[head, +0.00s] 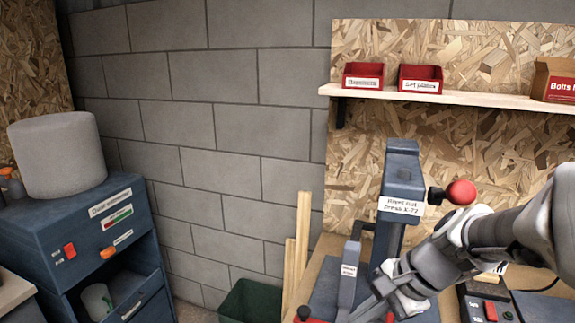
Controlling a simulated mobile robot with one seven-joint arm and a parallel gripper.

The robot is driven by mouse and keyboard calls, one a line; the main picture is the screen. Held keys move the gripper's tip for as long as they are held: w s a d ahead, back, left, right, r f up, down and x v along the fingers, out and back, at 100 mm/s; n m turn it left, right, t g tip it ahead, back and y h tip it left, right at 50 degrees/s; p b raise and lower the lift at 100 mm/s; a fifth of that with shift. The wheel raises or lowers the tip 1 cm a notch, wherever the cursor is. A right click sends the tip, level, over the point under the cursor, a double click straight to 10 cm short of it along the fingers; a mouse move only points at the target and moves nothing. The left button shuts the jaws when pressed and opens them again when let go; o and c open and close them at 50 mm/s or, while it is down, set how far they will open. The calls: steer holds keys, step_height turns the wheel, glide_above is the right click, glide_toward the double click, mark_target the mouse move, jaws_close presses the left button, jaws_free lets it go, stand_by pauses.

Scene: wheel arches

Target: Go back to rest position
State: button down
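My arm reaches in from the right edge of the head view. My gripper (362,306) is at its lower left end, low in the picture, in front of the blue rivet nut press (402,165) with its label "Rivet nut press K-72". The fingertips are small and partly cut off by the bottom edge, so I cannot tell whether they are open or hold anything. A red ball knob (461,192) on a black stem sticks out from the press to the right, just above my arm. A small labelled grey-blue upright (349,272) stands next to my gripper.
A shelf (470,98) with two red bins (420,79) and a bolts box (555,80) is above. A blue cabinet (90,225) carrying a grey cylinder (57,155) stands left. A green bin (250,302) and wooden planks (303,240) are between. A control box (488,308) sits lower right.

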steer(key=s+r+n+t+h, duration=0.1)
steer(key=s+r+n+h, duration=0.1)
steer(key=s+n, duration=0.3)
steer(key=s+d+r+n+t+h, duration=0.1)
steer(key=s+r+n+t+h, duration=0.1)
steer(key=s+r+n, duration=0.3)
steer(key=n+h, duration=0.1)
steer(key=n, duration=0.2)
steer(key=shift+d+n, duration=0.15)
steer(key=shift+n, duration=0.15)
